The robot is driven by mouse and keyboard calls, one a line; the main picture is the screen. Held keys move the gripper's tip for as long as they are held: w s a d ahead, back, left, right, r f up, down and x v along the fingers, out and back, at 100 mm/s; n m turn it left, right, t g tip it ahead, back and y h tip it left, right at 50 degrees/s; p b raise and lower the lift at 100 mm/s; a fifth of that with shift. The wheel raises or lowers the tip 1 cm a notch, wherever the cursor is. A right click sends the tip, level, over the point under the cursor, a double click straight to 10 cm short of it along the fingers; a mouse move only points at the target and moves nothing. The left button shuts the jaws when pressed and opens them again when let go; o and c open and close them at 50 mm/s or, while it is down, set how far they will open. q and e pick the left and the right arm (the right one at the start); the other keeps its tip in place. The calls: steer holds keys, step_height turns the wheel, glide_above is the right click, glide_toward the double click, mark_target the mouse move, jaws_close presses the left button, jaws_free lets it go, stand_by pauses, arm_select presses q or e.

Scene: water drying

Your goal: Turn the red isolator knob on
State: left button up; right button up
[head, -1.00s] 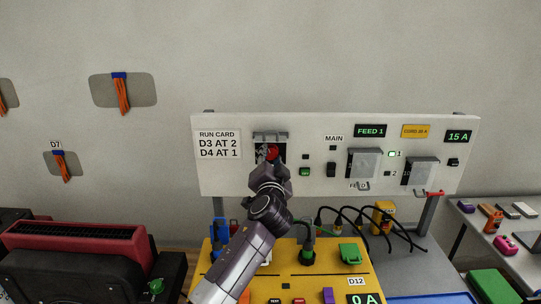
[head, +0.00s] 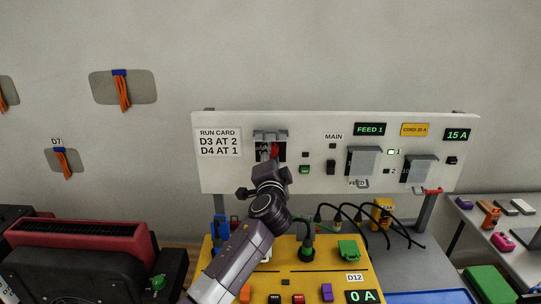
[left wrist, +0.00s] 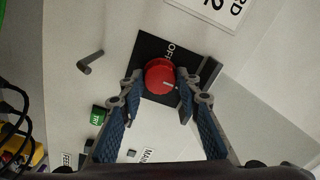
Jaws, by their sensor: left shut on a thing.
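The red isolator knob (head: 275,149) sits on a black plate on the white panel (head: 225,178), under a raised grey hinged piece (head: 270,134). In the left wrist view the round red knob (left wrist: 160,77) shows a short white line, and the word OFF stands beside it on the black plate (left wrist: 152,47). My left gripper (left wrist: 159,82) is shut on the knob, one finger on each side. In the head view my left gripper (head: 270,158) partly hides the knob and plate. The ON marking cannot be seen. My right gripper is not in view.
A green button (head: 304,170) and a black MAIN switch (head: 331,167) lie to the right of the knob. Grey covered boxes (head: 363,163) are farther right. The yellow bench unit (head: 325,278) with black cables stands below the panel.

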arm_select(q)
steer(key=shift+f, duration=0.1)
steer(key=o, duration=1.2)
steer(key=shift+c, duration=0.2)
steer(key=shift+s, duration=0.15)
steer(key=s, duration=1.1)
steer(key=shift+s, duration=0.4)
